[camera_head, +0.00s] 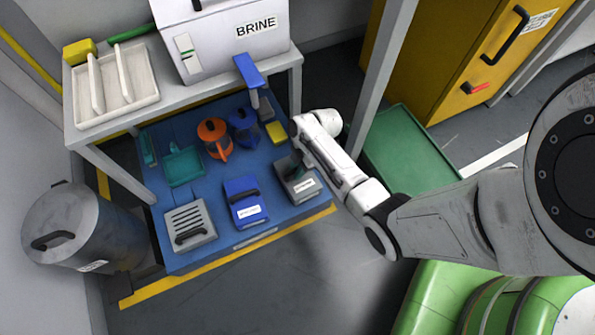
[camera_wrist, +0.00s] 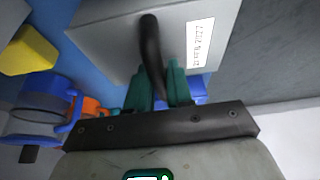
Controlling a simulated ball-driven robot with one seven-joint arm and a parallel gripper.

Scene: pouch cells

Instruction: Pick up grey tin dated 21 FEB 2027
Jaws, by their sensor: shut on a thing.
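The grey tin (camera_head: 303,190) is at the right front of the blue shelf surface, with a pale label on its front. In the wrist view the grey tin (camera_wrist: 105,40) fills the upper middle, and its white label (camera_wrist: 200,43) appears to read 21 FEB 2027. Its dark curved handle (camera_wrist: 151,42) stands up from the lid. My gripper (camera_wrist: 158,82), with teal fingers, is shut on this handle. In the head view my gripper (camera_head: 297,168) is over the tin and partly hides its top. I cannot tell whether the tin touches the surface beneath.
A blue tin (camera_head: 246,201) stands left of the grey tin, and a grey slotted box (camera_head: 189,226) further left. Behind are a yellow block (camera_head: 276,132), an orange pot (camera_head: 214,138) and a blue pot (camera_head: 243,127). A grey post (camera_head: 376,85) rises at right.

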